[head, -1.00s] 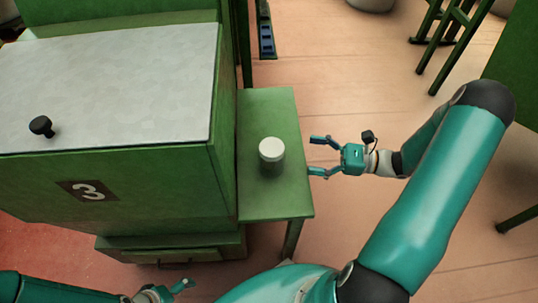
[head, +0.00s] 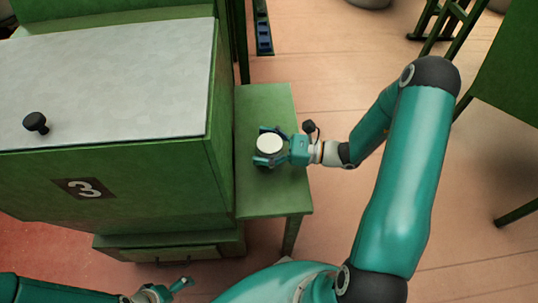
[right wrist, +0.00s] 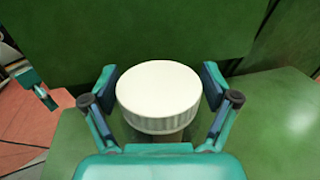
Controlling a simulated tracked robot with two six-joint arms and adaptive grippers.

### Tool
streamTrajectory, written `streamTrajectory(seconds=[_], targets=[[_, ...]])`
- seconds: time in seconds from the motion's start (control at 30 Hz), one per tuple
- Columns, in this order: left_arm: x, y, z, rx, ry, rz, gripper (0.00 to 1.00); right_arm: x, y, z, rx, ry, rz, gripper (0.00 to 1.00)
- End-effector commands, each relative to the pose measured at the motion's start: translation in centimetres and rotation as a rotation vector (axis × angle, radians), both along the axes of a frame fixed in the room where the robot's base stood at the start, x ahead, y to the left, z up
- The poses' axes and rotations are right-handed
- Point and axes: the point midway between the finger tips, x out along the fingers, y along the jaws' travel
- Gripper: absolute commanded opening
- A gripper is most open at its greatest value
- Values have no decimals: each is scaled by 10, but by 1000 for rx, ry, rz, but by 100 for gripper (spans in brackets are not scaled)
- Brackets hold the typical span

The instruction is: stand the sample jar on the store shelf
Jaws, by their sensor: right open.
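The sample jar, with a round white ribbed lid (head: 270,144), stands upright on a small green side table (head: 262,103). In the right wrist view its lid (right wrist: 158,95) lies between my two fingers, with a gap on each side; the jar's body is mostly hidden beneath it. My right gripper (head: 267,146) is open around the jar, one finger on each side. It also shows in the right wrist view (right wrist: 160,97). My left gripper (head: 180,287) is partly in view at the bottom left, apart from the jar; its jaws are too small to judge. I cannot identify the store shelf.
A large green cabinet (head: 110,180) marked 3, with a pale top (head: 105,85) and a black knob (head: 36,123), stands directly left of the side table. Open wooden floor (head: 340,65) lies to the right. Green furniture stands at the far right.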

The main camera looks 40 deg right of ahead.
Motion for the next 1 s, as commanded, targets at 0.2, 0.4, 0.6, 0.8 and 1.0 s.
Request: streamTrajectory(seconds=[0.2, 0.4, 0.6, 0.8, 1.0], targets=[[0, 0, 0, 0, 0, 0, 100, 3, 3, 0, 0, 0, -1, 86], [0, 0, 0, 0, 0, 0, 100, 3, 3, 0, 0, 0, 0, 65], [0, 0, 0, 0, 0, 0, 100, 3, 3, 0, -1, 1, 0, 32], [0, 0, 0, 0, 0, 0, 100, 3, 3, 0, 0, 0, 0, 13], [0, 0, 1, 0, 0, 0, 100, 3, 3, 3, 0, 0, 0, 5]])
